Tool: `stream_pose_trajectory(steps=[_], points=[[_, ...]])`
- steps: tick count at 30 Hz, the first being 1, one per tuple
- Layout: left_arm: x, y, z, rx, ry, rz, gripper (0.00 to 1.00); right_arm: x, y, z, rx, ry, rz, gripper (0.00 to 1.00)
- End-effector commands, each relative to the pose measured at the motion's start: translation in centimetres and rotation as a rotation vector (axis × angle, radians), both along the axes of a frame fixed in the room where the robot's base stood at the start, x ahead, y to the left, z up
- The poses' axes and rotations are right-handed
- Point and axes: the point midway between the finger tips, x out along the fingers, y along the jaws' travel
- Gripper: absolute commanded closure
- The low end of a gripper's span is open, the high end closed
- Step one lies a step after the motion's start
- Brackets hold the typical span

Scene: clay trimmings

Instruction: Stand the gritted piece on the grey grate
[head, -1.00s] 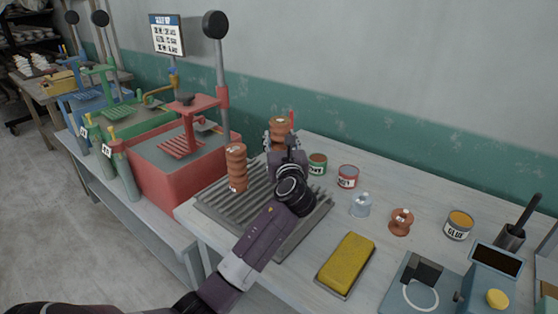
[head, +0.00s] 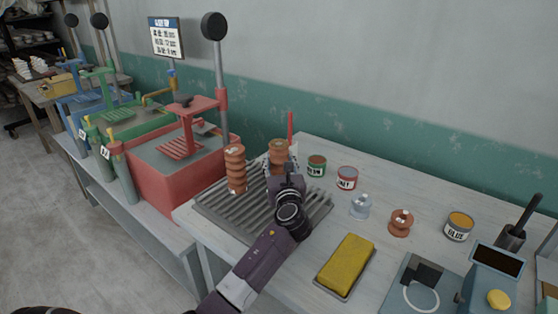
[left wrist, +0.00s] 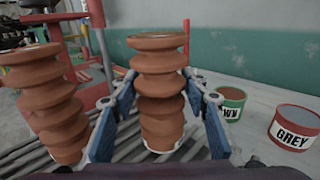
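A tall ribbed terracotta piece (head: 278,153) is between the fingers of my left gripper (head: 279,164), over the right part of the grey grate (head: 306,216). In the left wrist view the piece (left wrist: 160,85) is upright, with a blue-padded finger close against each side; the gripper (left wrist: 160,92) appears shut on it. Its foot is at or just above the slats; I cannot tell whether it touches. A second ribbed piece (head: 235,170) stands on the grate to the left, and also shows in the left wrist view (left wrist: 42,98). My right gripper is not in view.
A brown-labelled cup (head: 316,166) and a grey-labelled cup (head: 347,178) stand right of the grate. A red press (head: 180,165) stands left.

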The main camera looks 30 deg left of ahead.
Motion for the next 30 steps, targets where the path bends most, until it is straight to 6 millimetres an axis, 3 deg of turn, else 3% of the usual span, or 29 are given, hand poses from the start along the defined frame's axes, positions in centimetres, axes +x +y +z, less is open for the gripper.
stream_pose_trajectory(steps=[5, 17, 30], points=[[0.0, 0.0, -0.1, -0.001, 0.001, 0.0, 0.41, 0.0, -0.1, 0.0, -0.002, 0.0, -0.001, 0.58], [-0.5, -0.5, 0.2, -0.001, 0.0, -0.002, 0.41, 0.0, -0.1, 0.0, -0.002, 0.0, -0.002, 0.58], [-6.9, -6.0, 0.1, -0.003, 0.001, -0.003, 0.41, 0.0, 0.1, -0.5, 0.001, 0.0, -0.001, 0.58]])
